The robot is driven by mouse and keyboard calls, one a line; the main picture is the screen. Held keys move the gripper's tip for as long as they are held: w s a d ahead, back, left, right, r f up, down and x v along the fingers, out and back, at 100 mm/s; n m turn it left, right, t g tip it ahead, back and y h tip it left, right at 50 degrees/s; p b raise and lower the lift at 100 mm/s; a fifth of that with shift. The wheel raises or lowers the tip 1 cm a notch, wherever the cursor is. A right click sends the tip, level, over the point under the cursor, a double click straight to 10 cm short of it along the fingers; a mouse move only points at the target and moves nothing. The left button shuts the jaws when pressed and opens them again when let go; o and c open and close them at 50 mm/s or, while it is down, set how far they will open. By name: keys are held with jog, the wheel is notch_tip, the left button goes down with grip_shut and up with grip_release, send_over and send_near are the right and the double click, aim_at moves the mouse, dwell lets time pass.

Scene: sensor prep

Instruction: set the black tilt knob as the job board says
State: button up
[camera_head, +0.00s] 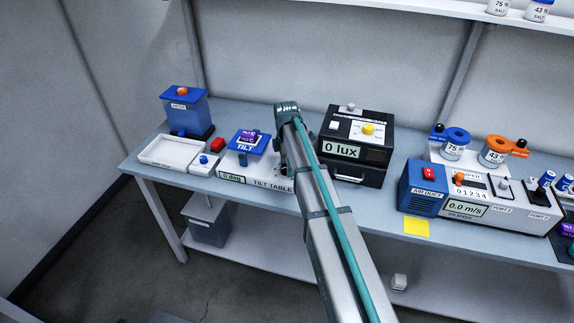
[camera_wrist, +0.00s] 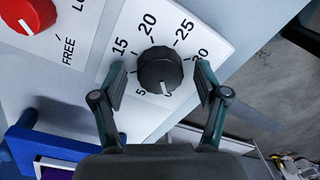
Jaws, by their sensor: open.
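The black tilt knob (camera_wrist: 160,70) sits on a white dial plate (camera_wrist: 147,20) in the wrist view. The plate reads 5, 15, 20, 25 and a partly covered number at right. The knob's white pointer mark is at its lower side, towards my gripper's body, near the low end of the scale. My gripper (camera_wrist: 159,74) is open, one finger on each side of the knob, with visible gaps in the picture. In the head view the tilt table (camera_head: 268,188) shows "0 deg" on its display; my arm hides its knob. I see no job board.
A red knob (camera_wrist: 28,12) marked FREE, its other label cut off, sits beside the dial. The blue tilt platform (camera_head: 248,143) carries a small purple item. A black lux box (camera_head: 373,170) stands right of my arm. A yellow note (camera_head: 416,227) lies at the bench front.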

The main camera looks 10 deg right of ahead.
jog(key=c, duration=1.2)
